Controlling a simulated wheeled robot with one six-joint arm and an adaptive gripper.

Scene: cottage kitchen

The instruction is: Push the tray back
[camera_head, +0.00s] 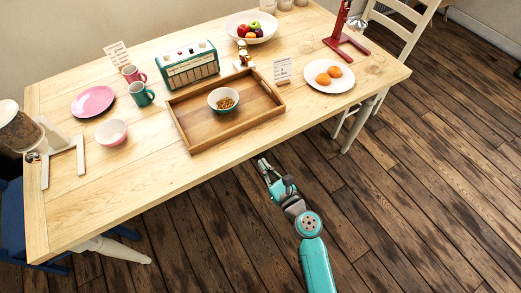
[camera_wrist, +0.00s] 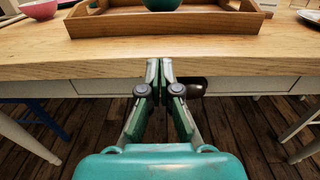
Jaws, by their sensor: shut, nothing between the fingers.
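The wooden tray (camera_head: 238,139) lies on the table near its front edge, turned at a slant in the head view. A bowl of small brown pieces (camera_head: 224,100) stands in it. The tray's near wall (camera_wrist: 165,28) shows at the top of the wrist view, with the bowl's underside (camera_wrist: 165,4) behind it. My gripper (camera_head: 263,163) is off the table's front edge, in front of the tray and apart from it. In the wrist view its fingers (camera_wrist: 160,65) are together, with nothing between them, before the table edge.
Behind the tray stand a teal radio (camera_head: 188,66), a small figure-like item (camera_head: 243,56) and a card (camera_head: 283,70). Mugs (camera_head: 141,93) and a pink bowl (camera_head: 111,132) are to the left. A plate of orange food (camera_head: 329,76) is to the right.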

